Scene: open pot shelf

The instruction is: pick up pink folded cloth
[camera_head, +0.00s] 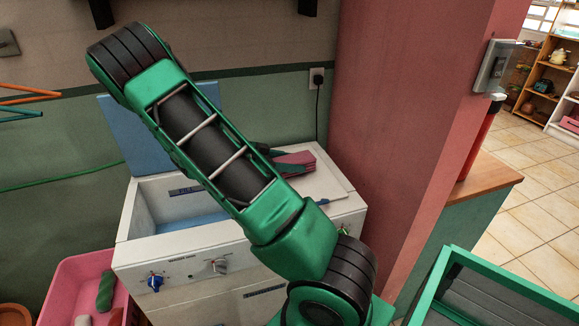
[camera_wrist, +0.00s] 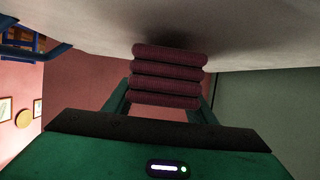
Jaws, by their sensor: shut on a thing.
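The pink folded cloth (camera_head: 296,162) shows in the head view just past my arm, over the right part of the white washing machine's top. In the wrist view the cloth (camera_wrist: 168,77) is a stack of several dark pink rolled folds between my two fingers. My gripper (camera_wrist: 163,101) is shut on the cloth, with a finger at each side of it. In the head view my arm hides most of the gripper (camera_head: 290,161). The cloth is at or very close to the white top; I cannot tell whether it touches.
The white twin-tub machine (camera_head: 330,188) has an open tub on its left with a raised blue lid (camera_head: 140,130). A pink bin (camera_head: 68,290) with several items stands at lower left. A reddish pillar (camera_head: 390,120) rises close on the right. A green-framed crate (camera_head: 500,285) is at lower right.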

